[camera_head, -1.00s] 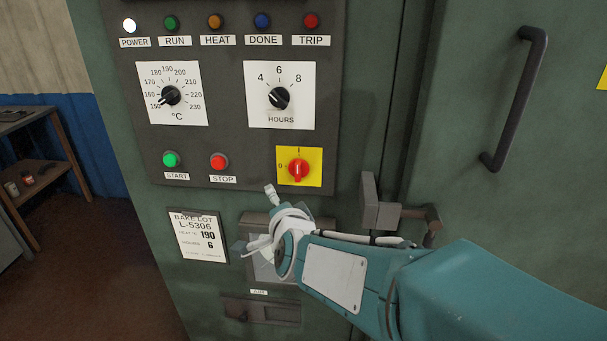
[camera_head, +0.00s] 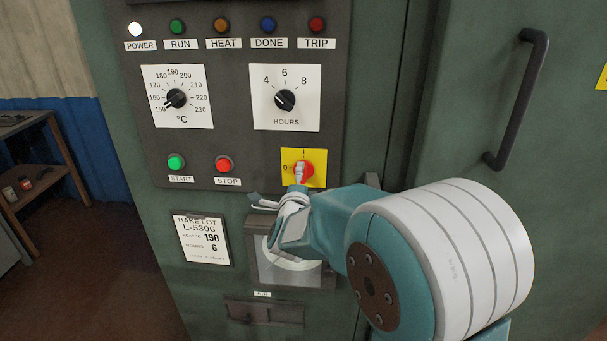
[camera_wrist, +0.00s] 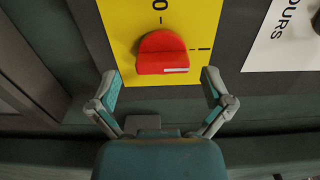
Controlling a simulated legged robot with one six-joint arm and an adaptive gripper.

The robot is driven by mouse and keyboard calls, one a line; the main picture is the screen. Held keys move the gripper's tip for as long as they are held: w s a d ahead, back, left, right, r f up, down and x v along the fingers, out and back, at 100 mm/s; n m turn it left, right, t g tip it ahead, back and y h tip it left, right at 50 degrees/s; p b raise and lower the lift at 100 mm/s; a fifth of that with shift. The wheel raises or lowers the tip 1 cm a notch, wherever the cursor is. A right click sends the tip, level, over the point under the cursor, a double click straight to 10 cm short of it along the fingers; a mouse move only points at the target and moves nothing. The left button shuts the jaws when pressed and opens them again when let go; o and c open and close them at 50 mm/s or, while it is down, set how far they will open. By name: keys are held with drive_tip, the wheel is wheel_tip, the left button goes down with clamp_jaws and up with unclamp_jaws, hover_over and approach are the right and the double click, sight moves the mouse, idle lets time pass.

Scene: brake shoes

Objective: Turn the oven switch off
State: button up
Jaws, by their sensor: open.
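The oven switch is a red rotary knob (camera_head: 306,169) on a yellow plate (camera_head: 289,157) at the lower right of the control panel. The plate carries a 0 mark on the left and an I mark at the top. In the wrist view the red knob (camera_wrist: 162,53) shows a white pointer line facing the I mark's side. My gripper (camera_wrist: 158,88) is open, its two fingers spread to either side of and just short of the knob, apparently not touching it. In the head view my gripper (camera_head: 298,187) is just below the knob and partly covers it.
Above are the hours dial (camera_head: 285,98) and temperature dial (camera_head: 176,97). The green start button (camera_head: 176,162) and red stop button (camera_head: 224,164) are to the left. The white power lamp (camera_head: 135,29) is lit. A door handle (camera_head: 517,98) stands out at the right.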

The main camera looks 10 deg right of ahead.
drive_tip(key=shift+x, duration=1.15)
drive_tip(key=shift+w+d, duration=0.15)
drive_tip(key=shift+d, duration=0.3)
drive_tip(key=shift+a, duration=0.2)
drive_tip(key=c, duration=1)
drive_tip(key=shift+n, duration=0.3)
drive_tip(key=shift+c, duration=0.2)
drive_tip(key=n, duration=0.3)
drive_tip(key=shift+f+n, duration=0.1)
drive_tip(key=shift+n, duration=0.3)
drive_tip(key=n, duration=0.4)
drive_tip(key=shift+n, duration=0.3)
drive_tip(key=n, duration=0.4)
drive_tip(key=shift+d+f, duration=0.1)
drive_tip(key=shift+n, duration=2.4)
